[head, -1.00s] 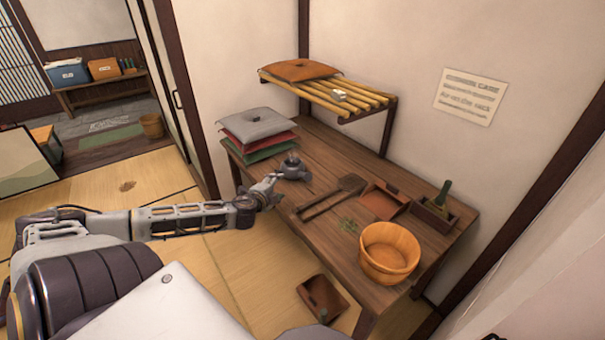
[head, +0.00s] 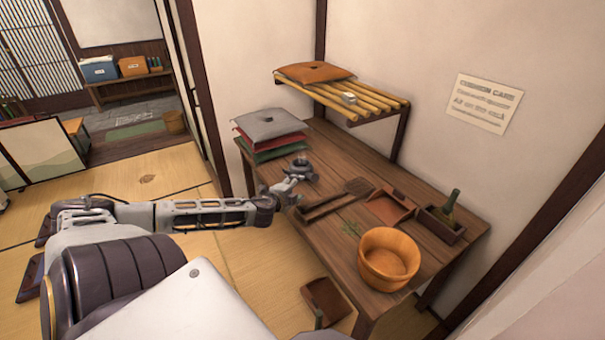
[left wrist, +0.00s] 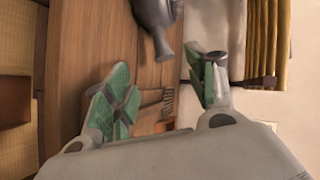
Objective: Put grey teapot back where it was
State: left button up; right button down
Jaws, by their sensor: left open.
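The grey teapot (head: 303,164) is on the wooden table, in front of the cushion stack, partly hidden by my left gripper (head: 293,183) in the head view. In the left wrist view the teapot (left wrist: 155,14) is at the top edge, cut off by the frame. A narrow grey part of it points down toward the gap between my fingers. My left gripper (left wrist: 162,78) is open, its green-padded fingers apart with nothing held between them. My right gripper is not in view.
Stacked cushions (head: 268,124) sit at the table's left end. A slatted shelf (head: 365,103) with an orange cushion (head: 315,72) hangs above. A long-handled brush (head: 330,201), a brown dustpan (head: 390,208), a bottle box (head: 440,224) and a wooden bucket (head: 388,258) occupy the right half.

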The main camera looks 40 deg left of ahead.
aim_at(309, 178)
pick_arm(q)
jog(key=shift+w+a+f+b, duration=0.2)
jog(key=shift+w+f+b, duration=0.1)
jog(key=shift+w, duration=0.35)
jog(key=shift+w+a+f+b, duration=0.2)
jog(key=shift+w+b, duration=0.1)
jog(key=shift+w, duration=0.3)
jog(key=shift+w+a+f, duration=0.15)
jog(key=shift+w, duration=0.3)
jog(key=shift+w+a+f, duration=0.1)
jog(key=shift+w, duration=0.2)
jog(key=shift+w+a+f+b, duration=0.15)
jog(key=shift+w+f+b, duration=0.05)
jog(key=shift+w+b, duration=0.25)
jog(key=shift+w+a+f, duration=0.15)
jog(key=shift+w+a, duration=0.05)
jog(key=shift+w, duration=0.3)
jog(key=shift+w+a+f, duration=0.15)
jog(key=shift+w+f, duration=0.1)
jog(key=shift+w, duration=0.4)
jog(key=shift+w+b, duration=0.2)
jog(key=shift+b, duration=0.1)
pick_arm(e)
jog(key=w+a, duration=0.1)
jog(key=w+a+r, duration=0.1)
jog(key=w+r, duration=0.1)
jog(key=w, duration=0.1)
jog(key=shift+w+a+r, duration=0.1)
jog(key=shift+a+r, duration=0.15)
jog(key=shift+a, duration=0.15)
